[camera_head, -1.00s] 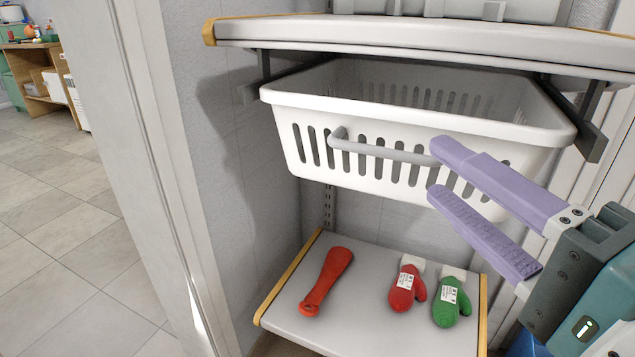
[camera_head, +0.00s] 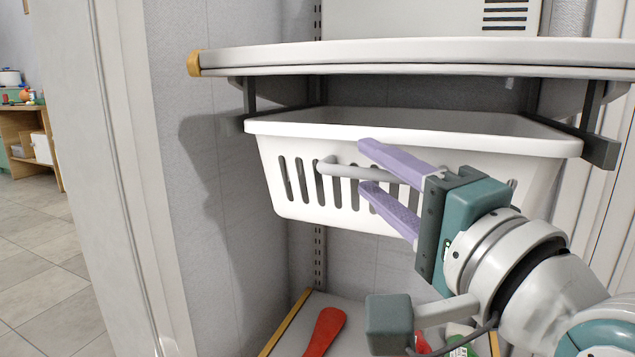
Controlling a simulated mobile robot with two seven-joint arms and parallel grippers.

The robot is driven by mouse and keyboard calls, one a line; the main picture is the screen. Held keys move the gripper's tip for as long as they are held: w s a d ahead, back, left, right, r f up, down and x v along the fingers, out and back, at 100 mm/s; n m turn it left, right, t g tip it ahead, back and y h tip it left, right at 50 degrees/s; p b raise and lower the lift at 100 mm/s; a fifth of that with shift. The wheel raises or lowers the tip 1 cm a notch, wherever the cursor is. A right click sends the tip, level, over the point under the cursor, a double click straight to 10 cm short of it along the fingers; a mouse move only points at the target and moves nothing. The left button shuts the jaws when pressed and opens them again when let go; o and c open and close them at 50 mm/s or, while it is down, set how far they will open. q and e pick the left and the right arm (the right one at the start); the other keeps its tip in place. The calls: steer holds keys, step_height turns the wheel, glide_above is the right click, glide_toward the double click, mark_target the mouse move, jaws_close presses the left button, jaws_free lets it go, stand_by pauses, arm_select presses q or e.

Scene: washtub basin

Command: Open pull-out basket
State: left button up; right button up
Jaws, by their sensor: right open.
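The white pull-out basket (camera_head: 300,205) hangs under a shelf board, with slots in its front wall. A grey bar handle (camera_head: 343,171) runs across its front, and its right part is hidden behind my gripper. My right gripper (camera_head: 366,166) is open, with one purple finger above the handle bar and one below it. The bar appears to lie between the fingers; I cannot tell whether they touch it. My left gripper is not in view.
The shelf board (camera_head: 400,57) is just above the basket, held by dark brackets (camera_head: 600,150). A white door frame (camera_head: 125,180) stands at the left, with open floor (camera_head: 45,270) beyond.

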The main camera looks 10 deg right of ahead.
steer(key=shift+w, duration=0.2)
steer(key=shift+c, duration=0.2)
jaws_close()
stand_by(1.2)
